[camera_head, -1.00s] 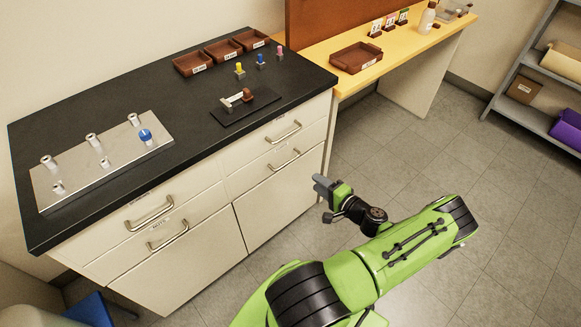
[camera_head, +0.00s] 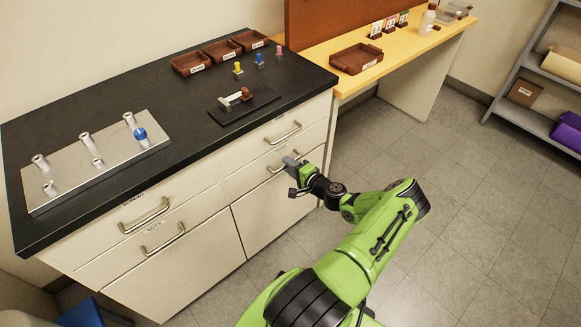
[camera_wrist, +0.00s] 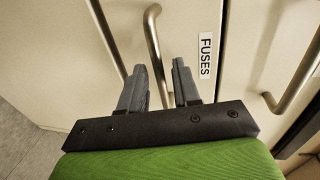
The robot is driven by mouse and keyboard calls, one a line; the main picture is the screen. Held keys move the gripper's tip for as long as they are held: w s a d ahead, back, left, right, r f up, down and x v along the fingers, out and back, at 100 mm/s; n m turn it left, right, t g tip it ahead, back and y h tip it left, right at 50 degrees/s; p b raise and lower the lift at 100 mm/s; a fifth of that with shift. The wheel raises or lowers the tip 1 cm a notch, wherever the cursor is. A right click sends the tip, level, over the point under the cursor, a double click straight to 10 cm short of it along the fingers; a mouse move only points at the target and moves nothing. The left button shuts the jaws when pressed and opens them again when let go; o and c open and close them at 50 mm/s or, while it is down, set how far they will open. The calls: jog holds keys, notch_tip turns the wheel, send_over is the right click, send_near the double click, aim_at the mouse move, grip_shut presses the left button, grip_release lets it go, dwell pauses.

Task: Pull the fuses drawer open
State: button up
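The fuses drawer (camera_head: 240,183) is the lower drawer in the right column of the cabinet, and it is closed. Its FUSES label (camera_wrist: 205,55) shows in the wrist view. Its metal bar handle (camera_wrist: 153,45) runs down between my two fingers in that view. My gripper (camera_wrist: 160,85) is open, with one grey finger on each side of the bar. I cannot tell whether the fingers touch it. In the head view my gripper (camera_head: 292,163) is right at the drawer front and partly hides the handle.
Another drawer handle (camera_head: 283,132) sits just above; it also shows at the right of the wrist view (camera_wrist: 296,82). Closed drawers with handles (camera_head: 146,215) are at the left. The black worktop (camera_head: 185,100) overhangs the drawers. The floor (camera_head: 440,220) at the right is clear.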

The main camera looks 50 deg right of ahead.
grip_shut()
dwell(1.2)
